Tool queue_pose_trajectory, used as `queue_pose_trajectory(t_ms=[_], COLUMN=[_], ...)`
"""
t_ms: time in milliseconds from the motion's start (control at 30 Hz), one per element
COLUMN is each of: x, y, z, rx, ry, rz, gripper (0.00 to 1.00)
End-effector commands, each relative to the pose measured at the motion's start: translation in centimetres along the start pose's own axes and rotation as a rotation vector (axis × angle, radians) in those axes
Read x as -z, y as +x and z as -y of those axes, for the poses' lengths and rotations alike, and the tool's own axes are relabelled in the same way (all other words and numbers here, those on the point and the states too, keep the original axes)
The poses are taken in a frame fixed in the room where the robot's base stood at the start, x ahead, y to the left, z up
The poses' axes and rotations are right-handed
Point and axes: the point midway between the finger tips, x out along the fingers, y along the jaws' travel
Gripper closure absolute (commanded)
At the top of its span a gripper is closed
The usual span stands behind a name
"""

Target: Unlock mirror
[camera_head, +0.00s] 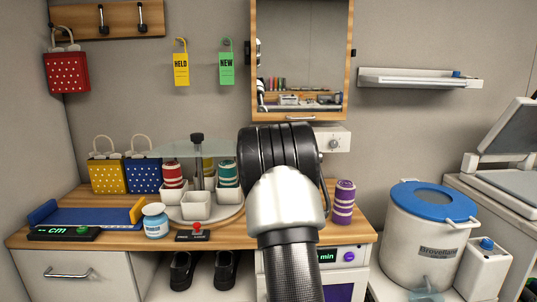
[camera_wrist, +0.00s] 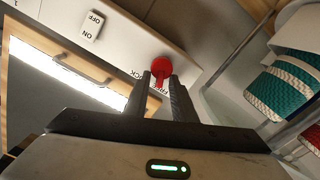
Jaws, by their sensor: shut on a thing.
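The wood-framed mirror (camera_head: 300,50) hangs on the back wall, with a small handle (camera_head: 300,118) on its lower edge. In the wrist view, a red knob (camera_wrist: 162,66) sits on a white panel (camera_wrist: 135,40) beside partly covered lettering ending in "CK". My gripper (camera_wrist: 161,80) is shut on this knob, its two dark fingers on either side of it. An ON/OFF switch (camera_wrist: 92,27) is on the same panel. In the head view my arm hides the fingers and the red knob.
A white box with a dial (camera_head: 333,143) shows below the mirror. The carousel (camera_head: 222,222) with several spools stands left of my arm. Its own red knob (camera_head: 197,227) is at the front. A purple spool (camera_head: 344,203) stands to the right, near a lidded bucket (camera_head: 425,245).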

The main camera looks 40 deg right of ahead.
Motion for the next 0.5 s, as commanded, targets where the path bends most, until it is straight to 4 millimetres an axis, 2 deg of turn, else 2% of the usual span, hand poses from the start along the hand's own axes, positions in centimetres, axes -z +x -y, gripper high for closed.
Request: queue_pose_trajectory(t_ms=[33,500], x=[-0.61,-0.6], y=[-0.02,-0.02], z=[0.36,0.53], rx=[0.002,0.003], ry=[-0.036,-0.257], rz=[0.005,0.009], gripper=[0.99,0.99])
